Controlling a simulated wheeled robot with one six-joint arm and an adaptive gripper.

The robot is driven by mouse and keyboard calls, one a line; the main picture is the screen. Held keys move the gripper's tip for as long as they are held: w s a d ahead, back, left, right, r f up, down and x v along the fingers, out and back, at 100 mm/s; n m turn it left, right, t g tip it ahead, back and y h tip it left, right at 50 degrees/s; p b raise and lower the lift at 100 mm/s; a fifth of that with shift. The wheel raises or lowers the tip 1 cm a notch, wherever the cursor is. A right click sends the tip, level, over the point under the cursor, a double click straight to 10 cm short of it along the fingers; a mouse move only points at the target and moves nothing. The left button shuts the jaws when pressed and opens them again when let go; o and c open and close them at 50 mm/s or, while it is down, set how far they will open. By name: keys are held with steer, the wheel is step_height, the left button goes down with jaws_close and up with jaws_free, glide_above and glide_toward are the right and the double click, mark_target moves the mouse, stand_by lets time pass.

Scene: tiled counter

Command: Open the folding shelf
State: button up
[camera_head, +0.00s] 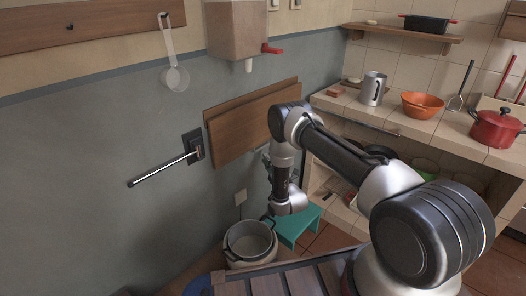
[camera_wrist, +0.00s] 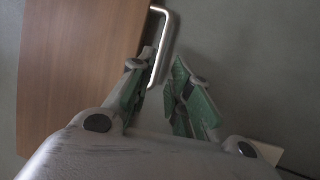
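The folding shelf (camera_head: 235,128) is a brown wooden panel lying flat against the grey wall, with a second board behind it. In the wrist view its panel (camera_wrist: 85,55) fills the left side. A curved metal handle (camera_wrist: 165,35) stands out from its right edge. My gripper (camera_wrist: 157,75) is open and empty, its green-padded fingers spread. The handle shows beyond the fingers, its lower end beside the left fingertip. I cannot tell whether they touch. In the head view my arm hides the panel's right end, and the fingers are hard to make out.
A metal rod (camera_head: 160,170) juts from a wall plate left of the shelf. A pot (camera_head: 249,243) and a teal stool (camera_head: 297,225) stand below. A wooden box with a red tap (camera_head: 236,30) hangs above. The tiled counter (camera_head: 440,128) with a red pot (camera_head: 495,128) is at right.

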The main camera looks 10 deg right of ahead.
steer(key=x, duration=0.7)
jaws_close()
